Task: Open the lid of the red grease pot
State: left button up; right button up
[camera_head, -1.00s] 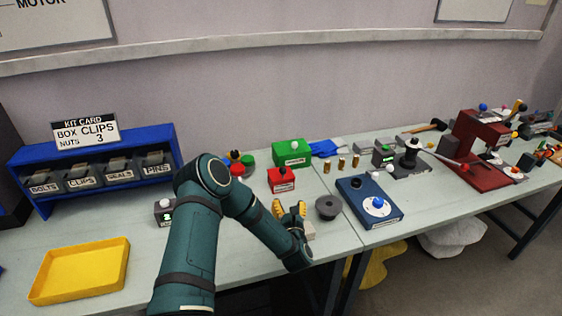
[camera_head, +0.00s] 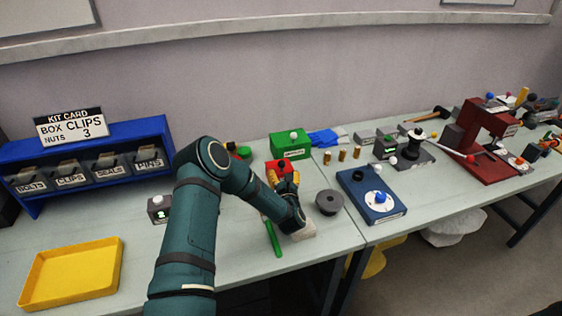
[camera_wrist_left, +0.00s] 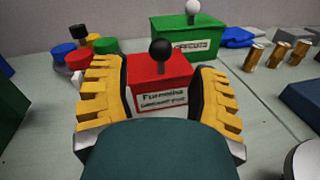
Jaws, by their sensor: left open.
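The red grease pot (camera_wrist_left: 158,85) is a small red box with a white label on its front and a black ball knob (camera_wrist_left: 162,50) on its lid. The lid looks shut. In the head view the red pot (camera_head: 279,166) is partly hidden by my left gripper (camera_head: 284,180). In the left wrist view my left gripper (camera_wrist_left: 162,95) is open, with one yellow finger on each side of the pot's front. The knob stands above and beyond the fingers. I cannot tell whether the fingers touch the pot. My right gripper is not in view.
A green box (camera_head: 290,145) with a white knob stands behind the pot. A dark grey disc (camera_head: 328,202) and a blue unit (camera_head: 371,197) stand to the right. A yellow tray (camera_head: 119,262) lies front left.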

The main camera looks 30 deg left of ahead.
aim_at(282, 166)
pick_arm(q)
jog(key=x, duration=0.7)
jog(key=shift+w+a, duration=0.2)
jog(key=shift+w, duration=0.1)
grip_shut()
jog(key=shift+f, duration=0.1)
